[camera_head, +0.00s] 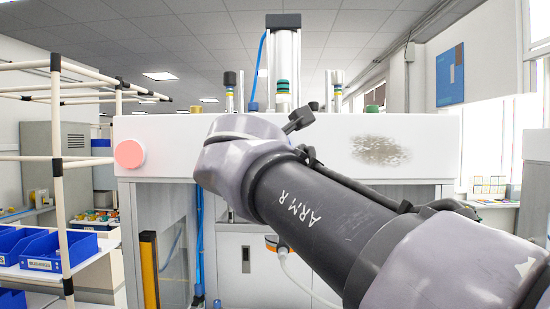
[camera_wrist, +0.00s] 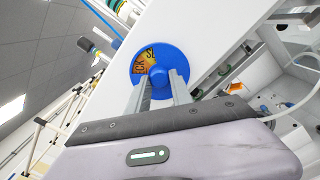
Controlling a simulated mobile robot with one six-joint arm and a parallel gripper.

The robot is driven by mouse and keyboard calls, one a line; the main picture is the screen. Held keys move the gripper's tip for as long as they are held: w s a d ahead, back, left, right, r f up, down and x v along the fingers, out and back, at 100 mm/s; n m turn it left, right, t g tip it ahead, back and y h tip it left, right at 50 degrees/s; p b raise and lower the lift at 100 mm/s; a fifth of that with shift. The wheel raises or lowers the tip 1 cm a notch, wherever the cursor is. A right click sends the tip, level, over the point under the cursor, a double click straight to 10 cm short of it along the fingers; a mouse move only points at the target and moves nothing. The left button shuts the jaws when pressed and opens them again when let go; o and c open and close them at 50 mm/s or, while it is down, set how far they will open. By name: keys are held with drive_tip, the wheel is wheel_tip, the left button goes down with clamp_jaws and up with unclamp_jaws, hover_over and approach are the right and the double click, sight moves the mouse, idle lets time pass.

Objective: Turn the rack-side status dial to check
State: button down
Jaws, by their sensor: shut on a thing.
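The status dial (camera_wrist: 178,55) is a round blue disc on a white panel in the wrist view. An orange-yellow sector on it shows partly readable dark letters, like "ECK" and "SL". My gripper (camera_wrist: 161,82) is at the dial, its two metal fingers shut on the blue raised grip at the disc's middle. The fingers and grip hide part of the dial face, so its exact setting cannot be told. In the head view my own arm crosses in front of the press, and the dial and my fingers do not show.
The white press beam (camera_head: 165,128) spans the head view, with a red round button (camera_head: 129,153) at its left end. A vertical cylinder (camera_head: 284,70) stands above it. A pipe rack (camera_head: 57,130) with blue bins (camera_head: 45,250) stands at the left.

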drive_tip(key=shift+m+b, duration=1.05)
drive_tip(key=shift+m, duration=2.55)
drive_tip(key=c, duration=1.1)
unclamp_jaws()
drive_tip(key=shift+c, duration=0.2)
